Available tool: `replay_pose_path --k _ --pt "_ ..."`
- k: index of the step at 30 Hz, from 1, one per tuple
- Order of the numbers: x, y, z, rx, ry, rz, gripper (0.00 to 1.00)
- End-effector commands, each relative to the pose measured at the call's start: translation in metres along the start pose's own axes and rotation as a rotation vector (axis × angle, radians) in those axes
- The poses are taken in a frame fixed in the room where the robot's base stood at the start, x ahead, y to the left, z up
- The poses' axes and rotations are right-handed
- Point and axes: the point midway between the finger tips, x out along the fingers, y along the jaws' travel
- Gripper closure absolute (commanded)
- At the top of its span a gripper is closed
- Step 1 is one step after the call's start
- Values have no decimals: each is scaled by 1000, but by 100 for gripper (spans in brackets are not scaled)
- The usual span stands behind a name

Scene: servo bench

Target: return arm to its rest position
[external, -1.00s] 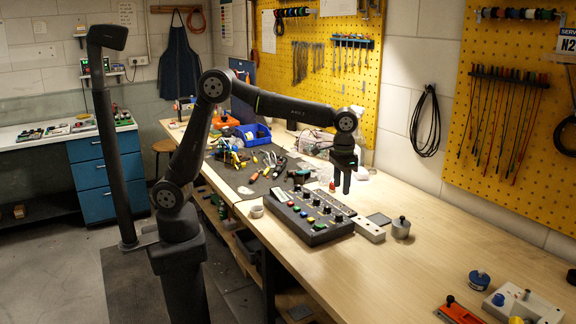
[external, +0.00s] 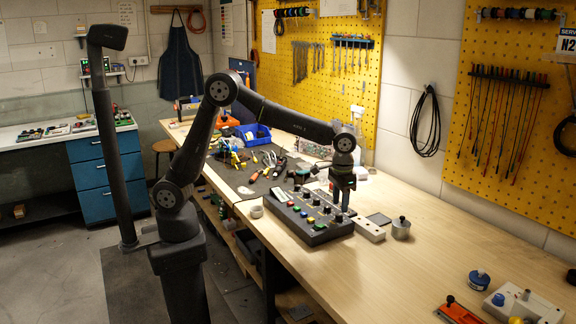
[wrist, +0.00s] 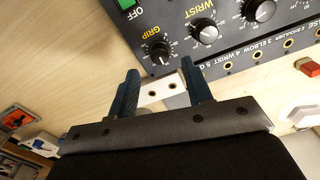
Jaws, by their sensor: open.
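My gripper (external: 342,200) hangs from my arm, pointing down, close above the back right part of the dark control box (external: 305,220) on the wooden bench. In the wrist view my gripper (wrist: 162,84) has its two blue-grey fingers apart, with nothing held between them. The control box (wrist: 225,25) fills the top of that view, with knobs labelled GRIP and WRIST and a green OFF button. I cannot tell from these views whether the fingertips touch the box. My arm is raised and bent, reaching over the bench.
Loose tools lie on a dark mat (external: 238,177) behind. The bench's front right is mostly bare (external: 350,280).

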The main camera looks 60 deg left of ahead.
Motion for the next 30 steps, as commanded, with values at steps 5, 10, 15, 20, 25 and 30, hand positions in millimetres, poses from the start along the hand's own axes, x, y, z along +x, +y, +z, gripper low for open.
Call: replay_pose_path --k 5,10,15,20,25,30 --pt "37 0 1 0 -4 -2 54" --pt "42 0 0 106 1 0 54" --pt "42 0 0 246 0 0 54" --pt "42 0 0 378 0 0 54" --pt "42 0 0 516 0 0 54" --pt "42 0 0 655 0 0 54"
